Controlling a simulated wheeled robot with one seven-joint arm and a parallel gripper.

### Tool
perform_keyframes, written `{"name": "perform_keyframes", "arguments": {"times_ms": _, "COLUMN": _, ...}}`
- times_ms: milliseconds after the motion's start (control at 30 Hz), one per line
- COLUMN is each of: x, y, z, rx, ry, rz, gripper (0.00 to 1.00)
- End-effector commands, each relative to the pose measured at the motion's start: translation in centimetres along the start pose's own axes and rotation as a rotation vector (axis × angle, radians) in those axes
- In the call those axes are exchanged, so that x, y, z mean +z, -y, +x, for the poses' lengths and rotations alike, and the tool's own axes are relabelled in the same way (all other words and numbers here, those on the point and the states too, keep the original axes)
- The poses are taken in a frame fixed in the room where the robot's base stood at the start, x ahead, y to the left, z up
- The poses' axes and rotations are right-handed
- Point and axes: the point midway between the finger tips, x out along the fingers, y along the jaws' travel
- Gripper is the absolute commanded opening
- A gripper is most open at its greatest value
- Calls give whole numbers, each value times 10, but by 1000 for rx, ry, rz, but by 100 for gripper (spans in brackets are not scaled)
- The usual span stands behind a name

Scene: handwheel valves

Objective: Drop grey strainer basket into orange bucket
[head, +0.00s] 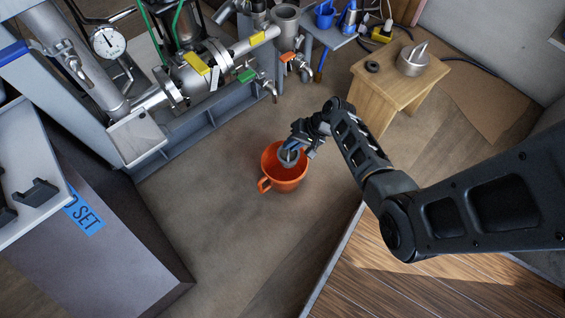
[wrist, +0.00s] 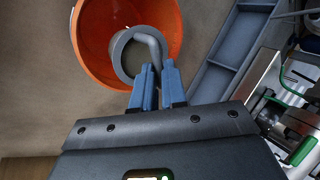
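The orange bucket (head: 283,180) stands on the floor near the middle of the head view, its handle to the lower left. It also shows at the top of the wrist view (wrist: 92,58). The grey strainer basket (head: 288,157) appears within the outline of the bucket's mouth. In the wrist view the basket (wrist: 121,72) shows as a grey ring with a bent bar handle. My gripper (wrist: 158,72), with blue fingers, is shut on that handle. In the head view my gripper (head: 294,145) is over the bucket's rear rim. How deep the basket hangs cannot be told.
A pipe assembly with valves (head: 200,75) and a gauge (head: 108,41) stands at the upper left. A wooden stool (head: 385,85) holding metal parts is at the upper right. A dark cabinet (head: 110,245) is at the lower left. Floor around the bucket is clear.

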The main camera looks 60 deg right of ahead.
Motion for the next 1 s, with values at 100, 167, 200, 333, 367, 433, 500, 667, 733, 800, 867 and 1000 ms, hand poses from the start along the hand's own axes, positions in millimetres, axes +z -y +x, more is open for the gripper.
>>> {"name": "perform_keyframes", "arguments": {"times_ms": 100, "x": 0, "y": 0, "z": 0, "rx": 0, "ry": 0, "rz": 0, "gripper": 24}}
{"name": "perform_keyframes", "arguments": {"times_ms": 167, "x": 0, "y": 0, "z": 0, "rx": 0, "ry": 0, "rz": 0, "gripper": 29}}
{"name": "perform_keyframes", "arguments": {"times_ms": 200, "x": 0, "y": 0, "z": 0, "rx": 0, "ry": 0, "rz": 0, "gripper": 33}}
{"name": "perform_keyframes", "arguments": {"times_ms": 333, "x": 0, "y": 0, "z": 0, "rx": 0, "ry": 0, "rz": 0, "gripper": 39}}
{"name": "perform_keyframes", "arguments": {"times_ms": 367, "x": 0, "y": 0, "z": 0, "rx": 0, "ry": 0, "rz": 0, "gripper": 39}}
{"name": "perform_keyframes", "arguments": {"times_ms": 433, "x": 0, "y": 0, "z": 0, "rx": 0, "ry": 0, "rz": 0, "gripper": 39}}
{"name": "perform_keyframes", "arguments": {"times_ms": 500, "x": 0, "y": 0, "z": -1, "rx": 0, "ry": 0, "rz": 0, "gripper": 39}}
{"name": "perform_keyframes", "arguments": {"times_ms": 667, "x": 0, "y": 2, "z": -16, "rx": -1, "ry": -2, "rz": 0, "gripper": 39}}
{"name": "perform_keyframes", "arguments": {"times_ms": 733, "x": 0, "y": 3, "z": -28, "rx": -1, "ry": -2, "rz": 0, "gripper": 39}}
{"name": "perform_keyframes", "arguments": {"times_ms": 800, "x": 0, "y": 3, "z": -40, "rx": -1, "ry": -2, "rz": 1, "gripper": 39}}
{"name": "perform_keyframes", "arguments": {"times_ms": 867, "x": 0, "y": 3, "z": -50, "rx": -1, "ry": -1, "rz": 1, "gripper": 39}}
{"name": "perform_keyframes", "arguments": {"times_ms": 1000, "x": 0, "y": 2, "z": -68, "rx": 0, "ry": -1, "rz": 0, "gripper": 39}}
